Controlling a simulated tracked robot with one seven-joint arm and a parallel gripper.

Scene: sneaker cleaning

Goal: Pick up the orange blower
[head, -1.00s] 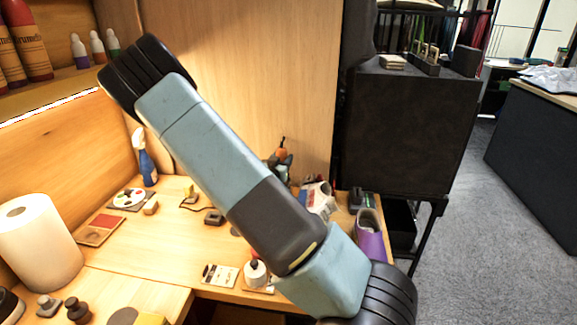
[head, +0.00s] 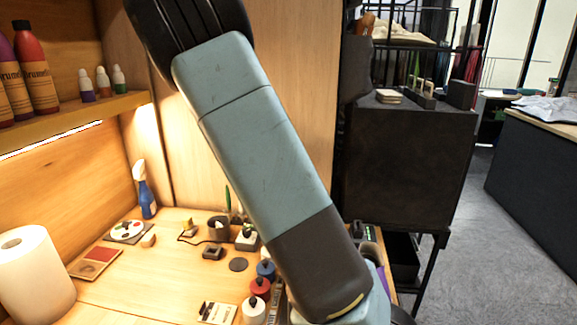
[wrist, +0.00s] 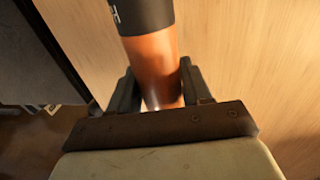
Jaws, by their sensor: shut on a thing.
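The orange blower (wrist: 157,66) stands between the two fingers of my gripper (wrist: 155,92) in the wrist view. It has a smooth orange-brown body with a black band and a white letter at the upper edge. My gripper is shut on it, with one dark finger on each side. The blower's far end runs out of the frame. My gripper is not clearly seen in the head view. A small orange shape (head: 365,25) shows at the top there, but I cannot tell whether it is the blower.
The wooden table (head: 150,285) holds a paper towel roll (head: 35,275), a blue spray bottle (head: 146,195), a palette (head: 127,230) and several small bottles. A shelf (head: 75,122) with bottles is at left. A black cabinet (head: 400,150) stands right of the wooden wall panel.

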